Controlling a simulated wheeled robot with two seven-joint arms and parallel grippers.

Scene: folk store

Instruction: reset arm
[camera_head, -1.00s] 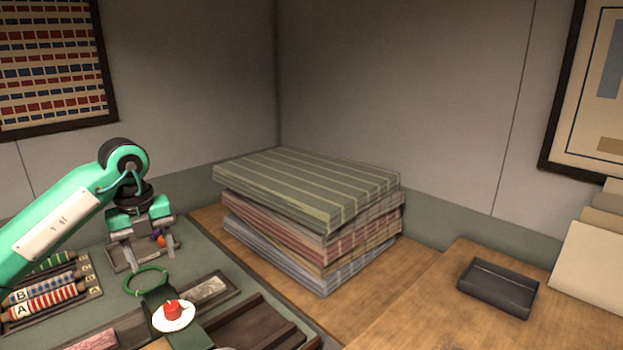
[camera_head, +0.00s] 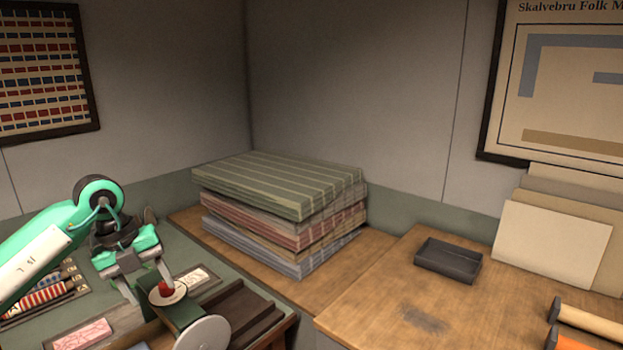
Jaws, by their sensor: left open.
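My left gripper (camera_head: 149,281) is on a green arm that comes in from the left. It is open, with its fingers apart and pointing down, and they look empty. They are close to a small pale plate (camera_head: 177,297) with a red piece (camera_head: 166,288) on it. I cannot tell whether a finger touches either. The plate sits on a dark green stand (camera_head: 185,312) with a pale disc (camera_head: 205,335) at its front. My right gripper is not in view.
A pile of folded striped textiles (camera_head: 270,185) stands at the back corner. Striped rolls (camera_head: 40,297) lie at the left, and a dark wooden tray (camera_head: 245,312) is right of the stand. A black tray (camera_head: 448,262) is on the wooden table, with bare wood around it.

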